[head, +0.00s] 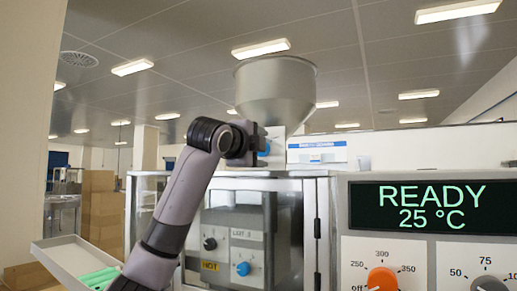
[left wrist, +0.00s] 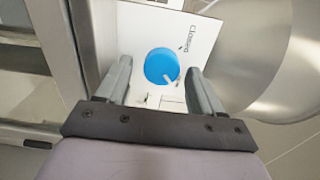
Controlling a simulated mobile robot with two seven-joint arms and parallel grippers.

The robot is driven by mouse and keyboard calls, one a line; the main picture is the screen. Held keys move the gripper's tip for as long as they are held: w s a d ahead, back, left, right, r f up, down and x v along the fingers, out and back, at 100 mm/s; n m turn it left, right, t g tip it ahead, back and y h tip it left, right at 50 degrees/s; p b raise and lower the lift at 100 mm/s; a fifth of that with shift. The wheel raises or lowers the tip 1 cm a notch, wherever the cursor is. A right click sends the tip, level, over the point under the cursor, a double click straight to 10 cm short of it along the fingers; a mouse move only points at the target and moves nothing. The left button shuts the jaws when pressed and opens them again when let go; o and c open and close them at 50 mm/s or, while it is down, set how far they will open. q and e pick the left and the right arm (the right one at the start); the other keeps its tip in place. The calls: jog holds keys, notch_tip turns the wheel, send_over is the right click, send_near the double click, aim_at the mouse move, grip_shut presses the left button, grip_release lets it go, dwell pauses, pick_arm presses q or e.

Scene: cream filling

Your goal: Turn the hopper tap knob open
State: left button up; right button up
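The metal hopper (head: 275,88) stands on top of the machine and also fills the right of the left wrist view (left wrist: 265,60). Its round blue tap knob (left wrist: 161,65) sits on a white plate (left wrist: 140,25) with the word "Closed" printed beside it. A light pointer mark on the knob points to the lower right in the left wrist view. My left gripper (left wrist: 159,68) is open, with one finger on each side of the knob and a visible gap to both. In the head view my left gripper (head: 264,146) covers most of the tap. My right gripper is out of view.
Below is a glass-fronted cabinet with a black knob (head: 210,244) and a blue knob (head: 243,269). At right, a display (head: 433,206) reads READY 25 °C above an orange dial (head: 382,280). A tray (head: 65,262) with green items is at lower left.

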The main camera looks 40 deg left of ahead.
pick_arm(q)
jog(key=shift+s, duration=0.1)
jog(key=b+v, duration=0.2)
jog(key=v, duration=0.5)
dwell(0.7)
